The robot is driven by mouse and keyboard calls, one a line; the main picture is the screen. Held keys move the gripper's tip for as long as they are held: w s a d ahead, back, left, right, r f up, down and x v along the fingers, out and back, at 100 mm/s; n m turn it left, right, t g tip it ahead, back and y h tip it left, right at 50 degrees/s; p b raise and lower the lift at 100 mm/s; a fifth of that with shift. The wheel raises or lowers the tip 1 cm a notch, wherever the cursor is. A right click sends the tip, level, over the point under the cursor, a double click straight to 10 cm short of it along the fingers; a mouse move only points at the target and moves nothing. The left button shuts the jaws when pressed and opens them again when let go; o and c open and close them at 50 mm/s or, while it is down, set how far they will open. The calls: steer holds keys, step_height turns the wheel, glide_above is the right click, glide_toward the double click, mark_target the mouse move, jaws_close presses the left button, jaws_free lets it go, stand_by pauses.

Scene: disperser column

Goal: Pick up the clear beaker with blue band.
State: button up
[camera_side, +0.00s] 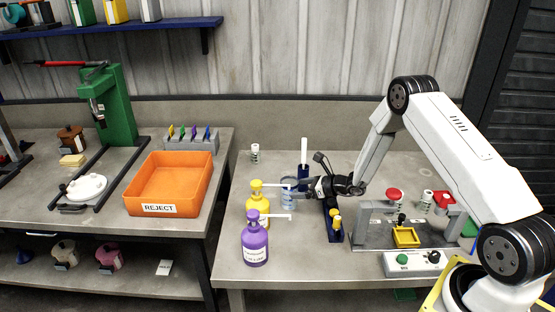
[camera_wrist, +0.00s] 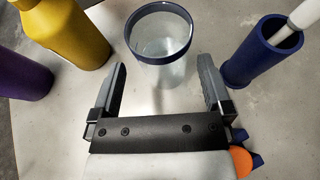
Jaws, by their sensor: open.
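The clear beaker with a blue band around its rim stands upright on the grey table. In the wrist view the beaker (camera_wrist: 162,48) is just ahead of my gripper (camera_wrist: 165,72), centred between the two grey fingers. The fingers are spread wide, with a gap on both sides of the beaker. In the side view the beaker (camera_side: 288,197) is small and partly hidden by my gripper (camera_side: 300,186), which reaches it from the right. My gripper is open and holds nothing.
A yellow bottle (camera_wrist: 68,30) and a purple bottle (camera_wrist: 20,76) stand left of the beaker. A blue holder (camera_wrist: 256,62) with a white rod stands close on the right. An orange REJECT bin (camera_side: 170,183) sits on the left bench.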

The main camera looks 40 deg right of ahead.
steer(key=shift+x, duration=2.5)
steer(key=shift+d+f, duration=0.1)
steer(key=c, duration=1.2)
